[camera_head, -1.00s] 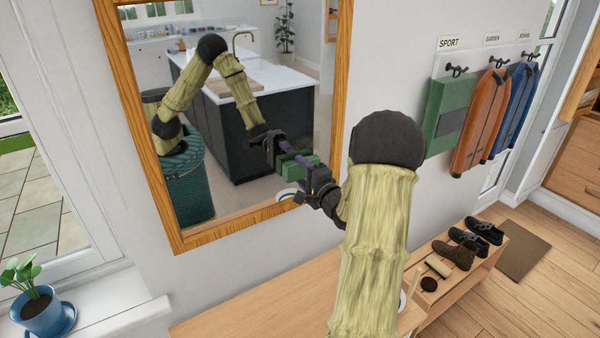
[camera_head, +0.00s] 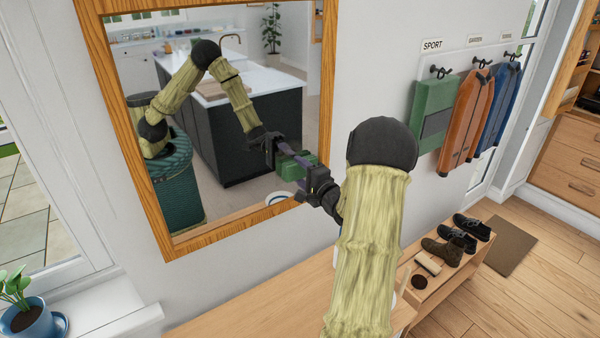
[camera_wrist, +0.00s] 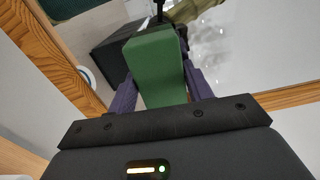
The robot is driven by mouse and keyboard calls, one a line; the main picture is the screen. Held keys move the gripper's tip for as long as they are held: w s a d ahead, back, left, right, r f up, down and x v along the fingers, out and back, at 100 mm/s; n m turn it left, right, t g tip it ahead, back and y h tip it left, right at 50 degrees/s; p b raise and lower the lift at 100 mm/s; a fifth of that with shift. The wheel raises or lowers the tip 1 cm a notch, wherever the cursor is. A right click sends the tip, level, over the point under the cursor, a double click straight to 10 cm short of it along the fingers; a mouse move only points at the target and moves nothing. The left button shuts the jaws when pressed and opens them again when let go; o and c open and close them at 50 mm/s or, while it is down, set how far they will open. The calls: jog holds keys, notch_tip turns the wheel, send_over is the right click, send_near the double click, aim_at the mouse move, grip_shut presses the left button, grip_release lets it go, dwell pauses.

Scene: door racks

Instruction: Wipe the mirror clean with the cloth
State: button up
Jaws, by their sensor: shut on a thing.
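The mirror (camera_head: 290,125) hangs on the wall in a wooden frame and reflects my arm and the room. My gripper (camera_head: 306,178) is at its lower right part, close to the glass. It is shut on a green cloth (camera_wrist: 155,58), which looks like a folded block between the purple fingers in the wrist view. The cloth also shows in the head view (camera_head: 289,167), partly mixed with its reflection. Whitish specks (camera_wrist: 208,45) show on the glass to the right of the cloth. I cannot tell whether the cloth touches the glass.
A wooden bench top (camera_head: 265,290) lies below the mirror. Shoes (camera_head: 449,250) and a brush (camera_head: 427,264) sit on a low rack at right. Coats (camera_head: 468,120) and a green bag (camera_head: 433,112) hang on hooks. A potted plant (camera_head: 25,315) stands on the left sill.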

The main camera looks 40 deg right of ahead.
aim_at(290, 169)
jog(key=shift+s+d+p, duration=0.1)
jog(key=shift+d+p, duration=0.65)
jog(key=shift+d, duration=1)
jog(key=shift+r+p, duration=1.05)
jog(key=shift+r, duration=0.2)
jog(key=shift+f, duration=0.1)
jog(key=shift+a, duration=1.8)
jog(key=shift+w, duration=0.2)
jog(key=shift+a+b, duration=0.45)
jog(key=shift+a, duration=1.35)
